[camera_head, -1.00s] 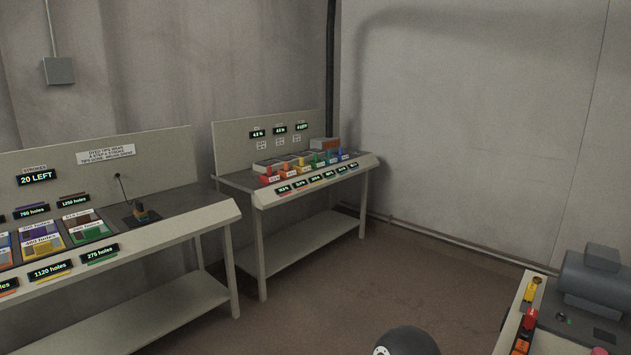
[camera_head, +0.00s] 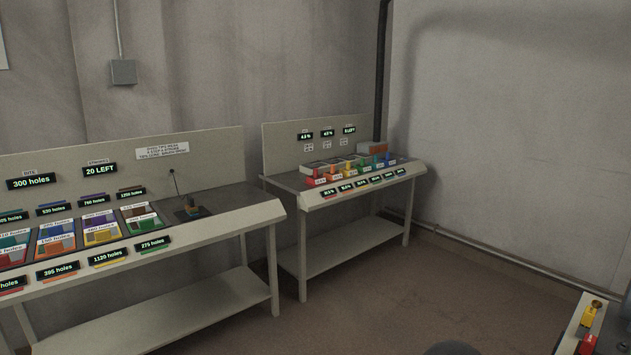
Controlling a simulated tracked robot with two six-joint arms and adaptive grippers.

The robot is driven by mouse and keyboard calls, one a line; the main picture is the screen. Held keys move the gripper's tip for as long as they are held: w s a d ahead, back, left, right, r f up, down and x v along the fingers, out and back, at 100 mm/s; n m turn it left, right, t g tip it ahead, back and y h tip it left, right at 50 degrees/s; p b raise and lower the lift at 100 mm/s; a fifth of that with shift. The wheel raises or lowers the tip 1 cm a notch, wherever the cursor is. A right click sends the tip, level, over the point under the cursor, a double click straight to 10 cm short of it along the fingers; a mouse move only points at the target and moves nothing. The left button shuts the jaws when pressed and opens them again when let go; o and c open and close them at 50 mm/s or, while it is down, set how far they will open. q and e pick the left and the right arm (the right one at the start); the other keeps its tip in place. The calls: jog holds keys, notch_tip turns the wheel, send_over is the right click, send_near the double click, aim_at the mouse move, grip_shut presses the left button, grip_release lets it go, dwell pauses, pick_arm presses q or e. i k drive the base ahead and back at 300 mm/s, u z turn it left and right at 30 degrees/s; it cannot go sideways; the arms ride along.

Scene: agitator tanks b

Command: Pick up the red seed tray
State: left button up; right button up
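Neither of my grippers is in view. On the back bench (camera_head: 345,200), a row of small coloured blocks stands along the front, with a red one (camera_head: 315,181) at the left end. Pale trays (camera_head: 325,166) lie behind the row; I cannot tell whether the red piece is a seed tray. On the left bench (camera_head: 225,219), coloured trays with hole-count labels lie in two rows, among them an orange one (camera_head: 56,247), a yellow one (camera_head: 101,236) and a green one (camera_head: 144,222).
An orange-and-grey box (camera_head: 373,148) stands at the back bench's right end. A dark device (camera_head: 192,211) with a cord sits on the left bench. Another bench (camera_head: 575,325) with yellow and red parts enters at lower right. The brown floor (camera_head: 400,290) between is clear.

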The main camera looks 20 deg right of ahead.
aim_at(314, 179)
jog(key=z, duration=0.45)
jog(key=i, duration=3.15)
jog(key=z, duration=1.3)
jog(key=i, duration=1.35)
jog(key=u, duration=0.1)
